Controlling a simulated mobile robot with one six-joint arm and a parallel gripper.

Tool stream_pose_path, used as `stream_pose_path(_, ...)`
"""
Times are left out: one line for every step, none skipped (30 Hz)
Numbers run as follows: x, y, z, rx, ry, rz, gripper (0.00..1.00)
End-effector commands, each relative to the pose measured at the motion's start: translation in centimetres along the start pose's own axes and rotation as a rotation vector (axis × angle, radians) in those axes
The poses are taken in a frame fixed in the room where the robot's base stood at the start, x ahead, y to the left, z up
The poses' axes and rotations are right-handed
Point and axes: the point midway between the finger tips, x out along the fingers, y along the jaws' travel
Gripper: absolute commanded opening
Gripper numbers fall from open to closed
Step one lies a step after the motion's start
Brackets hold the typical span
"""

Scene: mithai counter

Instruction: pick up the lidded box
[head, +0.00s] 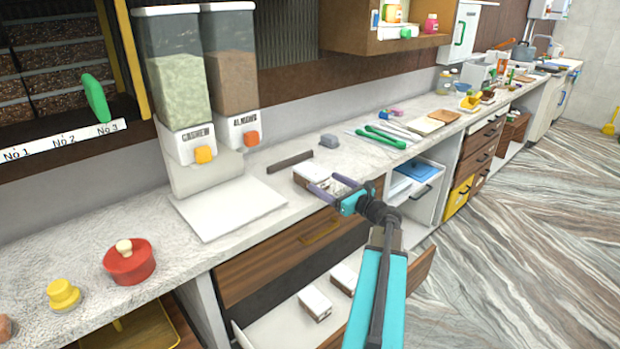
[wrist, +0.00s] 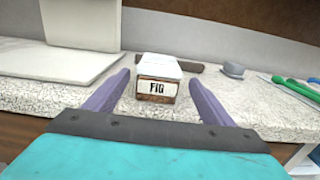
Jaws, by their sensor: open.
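A small white-topped box (head: 309,173) with brown lower sides stands on the counter, right of the dispensers. In the wrist view the box (wrist: 158,79) shows a "FIG" label on its near side and sits between my two fingers, slightly beyond them. My gripper (head: 324,183) is open, its purple fingers reaching over the counter's front edge toward the box. The fingers do not appear to touch it. In the head view a finger partly covers the box's near side.
Two similar white boxes (head: 314,303) (head: 343,278) lie in the open drawer below. Green tongs (head: 385,136) lie to the right. A white dispenser base (head: 228,211) stands left.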

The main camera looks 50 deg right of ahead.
Motion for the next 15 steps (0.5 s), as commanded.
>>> stream_pose_path(0.9, 0.0, 0.1, 0.0, 0.0, 0.003, 0.77)
stream_pose_path(1.3, 0.0, 0.1, 0.0, 0.0, 0.003, 0.77)
stream_pose_path(1.8, -0.1, 0.1, 0.0, -0.001, 0.003, 0.77)
stream_pose_path(2.1, -0.1, 0.1, 0.0, -0.001, 0.002, 0.77)
stream_pose_path(2.3, 0.0, 0.1, 0.0, -0.001, 0.002, 0.77)
stream_pose_path(2.6, 0.0, 0.1, 0.0, -0.001, 0.002, 0.77)
stream_pose_path(2.8, 0.0, 0.1, 0.0, -0.001, 0.002, 0.77)
stream_pose_path(2.9, 0.1, 0.1, 0.0, -0.001, 0.002, 0.77)
stream_pose_path(3.0, 0.1, 0.0, 0.0, -0.001, 0.002, 0.77)
stream_pose_path(3.1, 0.1, 0.0, 0.0, -0.001, 0.002, 0.77)
stream_pose_path(3.1, 0.1, 0.0, 0.0, -0.001, 0.002, 0.77)
stream_pose_path(3.1, 0.1, 0.0, 0.0, -0.001, 0.002, 0.77)
stream_pose_path(3.1, 0.1, 0.0, 0.0, -0.001, 0.002, 0.77)
stream_pose_path(3.1, 0.1, 0.0, 0.0, 0.0, 0.002, 0.77)
stream_pose_path(3.1, 0.1, 0.0, 0.0, 0.0, 0.002, 0.77)
